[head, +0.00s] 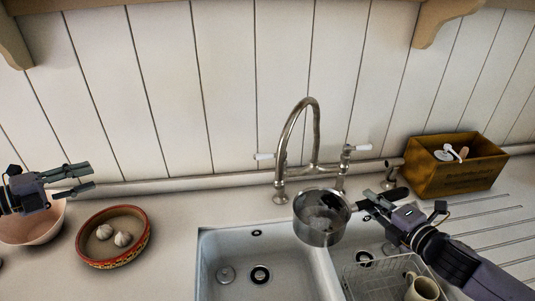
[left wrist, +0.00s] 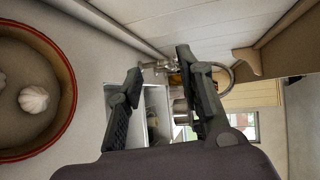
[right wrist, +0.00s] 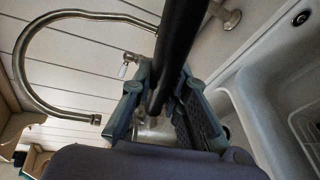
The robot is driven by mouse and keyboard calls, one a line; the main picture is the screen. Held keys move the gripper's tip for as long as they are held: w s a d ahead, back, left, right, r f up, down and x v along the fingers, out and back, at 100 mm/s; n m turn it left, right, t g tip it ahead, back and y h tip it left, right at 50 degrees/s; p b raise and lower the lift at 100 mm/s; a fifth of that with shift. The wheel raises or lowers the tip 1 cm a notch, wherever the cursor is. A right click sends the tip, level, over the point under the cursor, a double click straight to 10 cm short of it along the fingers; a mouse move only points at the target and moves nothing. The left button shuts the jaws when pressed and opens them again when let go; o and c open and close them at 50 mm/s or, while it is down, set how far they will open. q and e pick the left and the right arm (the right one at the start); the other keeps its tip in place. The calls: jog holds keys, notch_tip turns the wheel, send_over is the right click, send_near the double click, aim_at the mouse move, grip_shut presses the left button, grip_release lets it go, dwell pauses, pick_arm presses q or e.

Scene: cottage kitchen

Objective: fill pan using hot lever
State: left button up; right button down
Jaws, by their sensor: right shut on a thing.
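A steel pan (head: 321,217) hangs over the divider of the double sink, beneath the spout of the faucet (head: 316,105). My right gripper (head: 378,205) is shut on the pan's dark handle; the handle also shows in the right wrist view (right wrist: 180,50). The faucet has two white-tipped levers, a left lever (head: 265,156) and a right lever (head: 358,148). I cannot tell which one is hot. My left gripper (head: 93,177) is open and empty above the counter at the far left, apart from the levers.
The double sink (head: 210,255) has a wire rack (head: 360,284) with a mug (head: 422,289) in its right basin. A red-rimmed bowl (head: 82,250) with garlic and a pinkish bowl (head: 30,230) stand at left. A wooden box (head: 450,180) stands at right.

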pick_arm(q)
jog(key=w+d+m+g+h, duration=0.1)
jog(key=w+d+m+h, duration=0.15)
jog(key=d, duration=0.45)
jog(key=n+g, duration=0.2)
send_near(271, 156)
jog(key=w+a, duration=0.1)
jog(key=a, duration=0.1)
jog(key=shift+m, duration=0.25)
jog(key=x, duration=0.9)
jog(key=shift+w+a+f, duration=0.1)
jog(key=shift+w+a, duration=0.05)
jog(key=shift+w, duration=0.05)
jog(key=x, duration=0.2)
jog(key=shift+w+d+f, duration=0.1)
jog(key=shift+w+d, duration=0.05)
jog(key=shift+d, duration=0.1)
jog(key=shift+f, duration=0.1)
jog(key=c, duration=0.8)
grip_shut()
